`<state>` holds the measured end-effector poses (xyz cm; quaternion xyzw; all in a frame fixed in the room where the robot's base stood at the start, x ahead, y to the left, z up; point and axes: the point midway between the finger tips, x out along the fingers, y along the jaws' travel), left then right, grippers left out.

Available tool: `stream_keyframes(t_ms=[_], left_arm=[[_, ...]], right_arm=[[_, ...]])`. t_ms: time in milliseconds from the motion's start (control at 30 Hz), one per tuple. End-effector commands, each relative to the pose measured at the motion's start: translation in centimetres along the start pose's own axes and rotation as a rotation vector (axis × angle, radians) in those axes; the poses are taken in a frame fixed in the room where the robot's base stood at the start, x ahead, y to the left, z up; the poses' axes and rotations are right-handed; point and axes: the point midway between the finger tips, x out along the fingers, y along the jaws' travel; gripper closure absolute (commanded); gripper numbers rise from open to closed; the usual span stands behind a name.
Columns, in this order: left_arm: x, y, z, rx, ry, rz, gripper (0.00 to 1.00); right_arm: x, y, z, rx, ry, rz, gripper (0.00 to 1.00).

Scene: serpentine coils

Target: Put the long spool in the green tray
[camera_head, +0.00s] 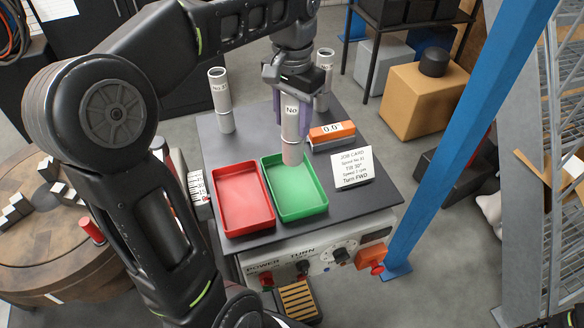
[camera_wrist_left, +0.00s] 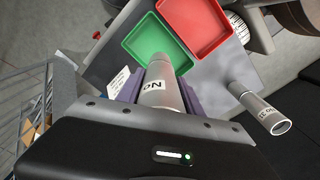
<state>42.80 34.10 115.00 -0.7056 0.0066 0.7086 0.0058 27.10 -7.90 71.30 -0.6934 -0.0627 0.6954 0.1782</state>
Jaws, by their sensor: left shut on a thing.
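My left gripper (camera_head: 290,112) is shut on a pale grey spool (camera_head: 292,148), its purple fingers on either side of it. The spool hangs upright, its label starting "No", the rest hidden. Its lower end overlaps the far part of the green tray (camera_head: 325,208) in the head view; the gap beneath it is hard to judge. The held spool (camera_wrist_left: 160,92) also points toward the green tray (camera_wrist_left: 128,42) in the left wrist view. The green tray looks empty. My right gripper is in neither view.
A red tray (camera_head: 216,203) adjoins the green one on the left. Two other spools stand on the grey table, one at back left (camera_head: 221,112) and one at back right (camera_head: 323,76). An orange display block (camera_head: 332,133) and a job card (camera_head: 351,168) lie to the right.

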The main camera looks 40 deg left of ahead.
Motion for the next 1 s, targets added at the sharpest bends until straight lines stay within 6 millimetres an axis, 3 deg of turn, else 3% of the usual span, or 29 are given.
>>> stream_keyframes(t_ms=[367,600,733,1000], left_arm=[[0.3,0.0,0.0,0.0,0.002,0.0,1.0],[3.5,0.0,0.0,0.0,0.001,0.0,1.0],[5.4,0.0,0.0,0.0,-0.001,0.0,1.0],[6.2,0.0,-0.1,0.0,0.002,-0.001,1.0]], right_arm=[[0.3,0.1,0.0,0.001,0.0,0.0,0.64],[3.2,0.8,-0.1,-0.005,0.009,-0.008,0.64],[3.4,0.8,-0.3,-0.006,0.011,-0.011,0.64],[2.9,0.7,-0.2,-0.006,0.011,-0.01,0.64]])
